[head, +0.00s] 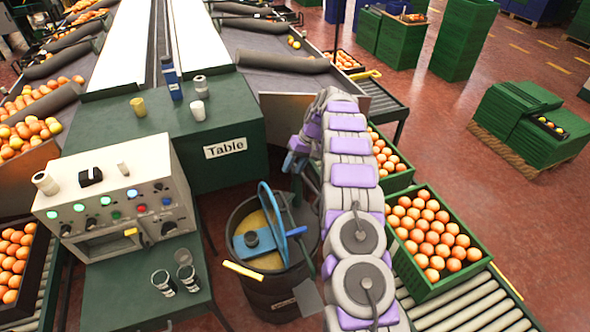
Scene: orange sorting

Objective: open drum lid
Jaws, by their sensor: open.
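A dark drum (262,292) stands on the floor at bottom center in the head view, between the green work table and my arm. A tan surface (270,262) shows within its rim; I cannot tell whether this is the lid or the contents. A blue bar with a dark knob (252,240) crosses it. A narrow blue hoop (266,205) stands upright over it. A yellow handle (242,271) sits at the front rim. My gripper (293,162) is open, above and behind the drum, partly hidden by my grey and purple arm. No contact with the drum is visible.
The green table (185,155) is behind. A green crate of oranges (410,280) on rollers is to the right. Open red floor lies beyond.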

